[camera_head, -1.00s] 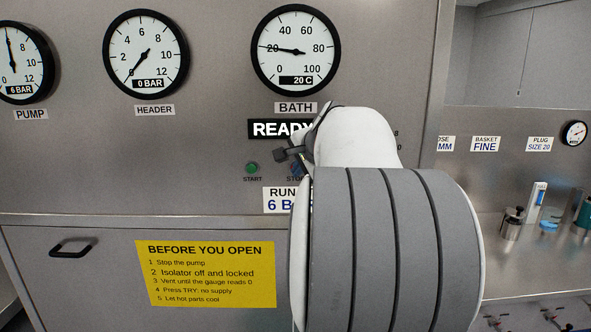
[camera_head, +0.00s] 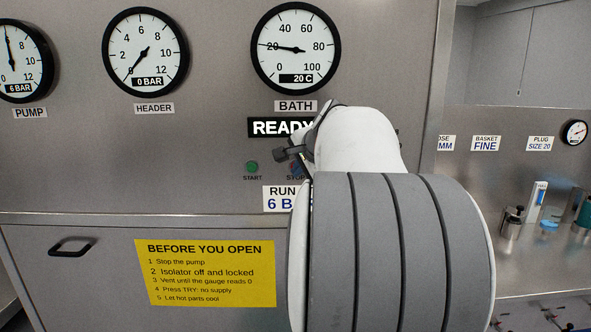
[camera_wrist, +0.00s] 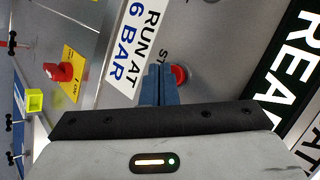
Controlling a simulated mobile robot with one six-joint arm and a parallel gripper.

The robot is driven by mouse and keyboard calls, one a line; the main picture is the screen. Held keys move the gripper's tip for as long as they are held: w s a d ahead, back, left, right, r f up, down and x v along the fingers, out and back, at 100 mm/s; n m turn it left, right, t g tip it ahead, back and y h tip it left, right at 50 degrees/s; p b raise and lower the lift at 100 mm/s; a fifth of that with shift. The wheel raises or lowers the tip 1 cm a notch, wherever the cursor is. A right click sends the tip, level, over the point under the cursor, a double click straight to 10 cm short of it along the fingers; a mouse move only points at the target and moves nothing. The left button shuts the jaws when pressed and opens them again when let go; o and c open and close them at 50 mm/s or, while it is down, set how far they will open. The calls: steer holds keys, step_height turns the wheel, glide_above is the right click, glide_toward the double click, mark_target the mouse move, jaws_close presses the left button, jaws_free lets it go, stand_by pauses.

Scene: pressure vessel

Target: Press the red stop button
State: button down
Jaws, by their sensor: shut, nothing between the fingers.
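The red stop button (camera_wrist: 179,75) shows in the wrist view on the steel panel, beside partly covered "ST" lettering. My gripper's blue fingers (camera_wrist: 158,85) are shut together with nothing between them. Their tips point at the panel just left of the button and overlap its edge in the picture. I cannot tell whether they touch it. In the head view my gripper (camera_head: 296,167) is at the STOP label and mostly hidden by my arm. The red button cannot be seen there. The green start button (camera_head: 252,167) is to the left.
Above are the READY sign (camera_head: 278,128) and the bath gauge (camera_head: 295,49). Below is the RUN AT 6 BAR label (camera_wrist: 136,43). A red knob (camera_wrist: 60,71) on a yellow plate and a yellow block (camera_wrist: 34,100) stand at the left of the wrist view.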

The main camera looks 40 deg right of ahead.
steer(key=s+a+b, duration=0.1)
steer(key=s, duration=0.1)
steer(key=s+a+b, duration=0.1)
steer(key=s+a, duration=0.1)
steer(key=shift+s+a, duration=0.15)
steer(key=shift+s, duration=0.25)
stand_by(0.5)
steer(key=s+a+f+n+g+y, duration=0.2)
steer(key=a+f+n, duration=0.4)
steer(key=a, duration=0.4)
steer(key=s+a+f+n+g, duration=0.4)
steer(key=s+a+f+n, duration=0.7)
steer(key=s+a+f, duration=0.4)
step_height(320, 180, down, 2)
steer(key=shift+s+f+n+g, duration=0.15)
steer(key=shift+n+g, duration=0.15)
steer(key=shift+n, duration=0.1)
